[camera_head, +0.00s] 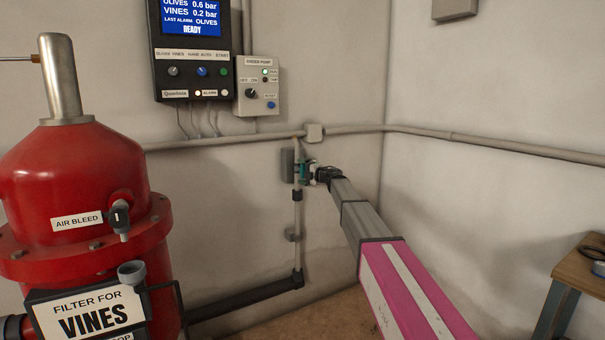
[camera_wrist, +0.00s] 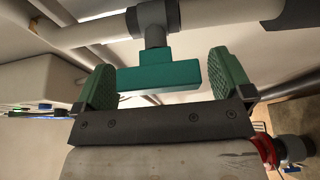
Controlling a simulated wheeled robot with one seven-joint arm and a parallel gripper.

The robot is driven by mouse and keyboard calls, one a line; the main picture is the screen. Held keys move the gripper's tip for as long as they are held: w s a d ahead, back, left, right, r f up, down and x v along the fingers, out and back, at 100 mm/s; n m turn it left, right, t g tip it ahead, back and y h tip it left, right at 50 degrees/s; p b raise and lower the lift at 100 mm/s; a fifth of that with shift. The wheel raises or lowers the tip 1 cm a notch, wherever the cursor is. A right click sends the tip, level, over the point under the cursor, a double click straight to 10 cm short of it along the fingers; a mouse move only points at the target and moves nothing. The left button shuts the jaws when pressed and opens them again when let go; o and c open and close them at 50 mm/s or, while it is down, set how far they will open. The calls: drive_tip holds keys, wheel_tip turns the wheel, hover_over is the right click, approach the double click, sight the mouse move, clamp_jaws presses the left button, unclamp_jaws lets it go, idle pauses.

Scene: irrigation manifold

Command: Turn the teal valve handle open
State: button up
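The teal valve handle (camera_wrist: 160,77) is a short block on a grey stem and pipe fitting (camera_wrist: 153,18). In the wrist view it sits between the two green-padded fingers of my gripper (camera_wrist: 161,64), with a visible gap on each side. My gripper is open and does not visibly touch the handle. In the head view the teal handle (camera_head: 303,172) shows small on the vertical pipe at the back wall, with my gripper (camera_head: 313,172) right beside it. My gripper partly hides the valve there.
A red filter tank (camera_head: 75,185) with a VINES sign (camera_head: 88,314) stands at the left. A control panel (camera_head: 192,50) and a feeder pump box (camera_head: 258,86) hang above the valve. A wooden table (camera_head: 583,270) edges in at right. Wall pipes (camera_head: 480,146) run behind.

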drive_tip(key=shift+d, duration=0.1)
drive_tip(key=v, duration=1)
drive_tip(key=shift+s+d, duration=0.25)
